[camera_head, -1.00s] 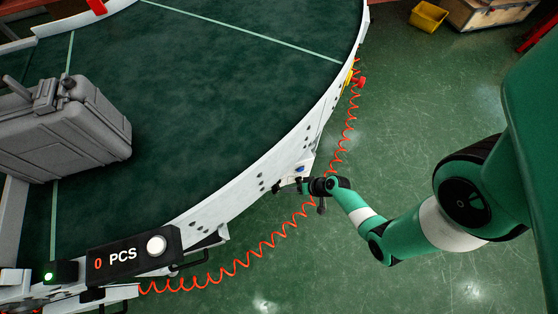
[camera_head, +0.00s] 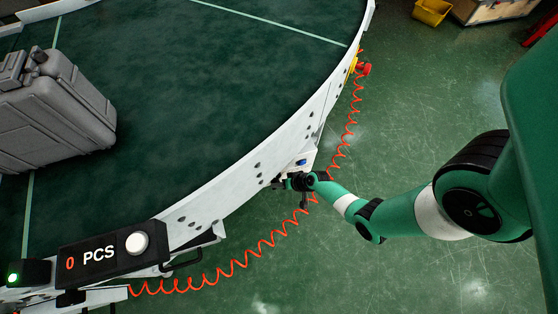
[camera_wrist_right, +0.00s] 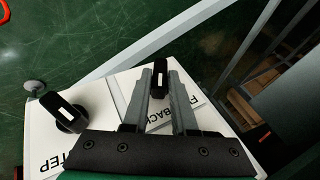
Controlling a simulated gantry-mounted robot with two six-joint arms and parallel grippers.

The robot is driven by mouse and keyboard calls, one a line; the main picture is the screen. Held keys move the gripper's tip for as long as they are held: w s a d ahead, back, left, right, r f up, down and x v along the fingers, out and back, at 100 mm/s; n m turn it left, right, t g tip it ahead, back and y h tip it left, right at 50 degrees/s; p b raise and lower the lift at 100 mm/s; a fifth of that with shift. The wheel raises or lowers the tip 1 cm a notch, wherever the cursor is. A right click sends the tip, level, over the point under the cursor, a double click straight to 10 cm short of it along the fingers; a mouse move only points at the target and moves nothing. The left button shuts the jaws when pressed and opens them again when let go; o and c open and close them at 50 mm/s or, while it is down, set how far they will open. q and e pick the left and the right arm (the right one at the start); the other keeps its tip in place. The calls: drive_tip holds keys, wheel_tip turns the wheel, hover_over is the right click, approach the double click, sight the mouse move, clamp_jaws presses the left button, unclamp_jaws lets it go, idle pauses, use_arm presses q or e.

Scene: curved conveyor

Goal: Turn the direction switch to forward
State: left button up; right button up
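The direction switch is a black knob with a white mark (camera_wrist_right: 160,77), on a white panel (camera_wrist_right: 105,95) on the conveyor's outer side. My right gripper (camera_wrist_right: 160,82) has one finger on each side of this knob, and the fingers appear closed against it. The lettering beside it is partly covered; "BACK" can be read. In the head view my right gripper (camera_head: 285,182) is at the panel, below a small blue button (camera_head: 301,162), and the switch itself is hidden. My left gripper is not in view.
A second black knob (camera_wrist_right: 66,112) sits left on the panel, near the letters "TEP". A grey case (camera_head: 55,115) lies on the green belt (camera_head: 200,90). A counter box (camera_head: 112,253) reads 0 PCS.

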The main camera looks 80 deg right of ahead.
clamp_jaws()
drive_tip(key=shift+a+r+g+p, duration=0.2)
drive_tip(key=shift+g+p, duration=0.4)
drive_tip(key=shift+p, duration=0.65)
drive_tip(key=shift+w+d+h, duration=0.15)
drive_tip(key=shift+h, duration=0.15)
drive_tip(key=shift+f, duration=0.1)
drive_tip(key=o, duration=0.5)
unclamp_jaws()
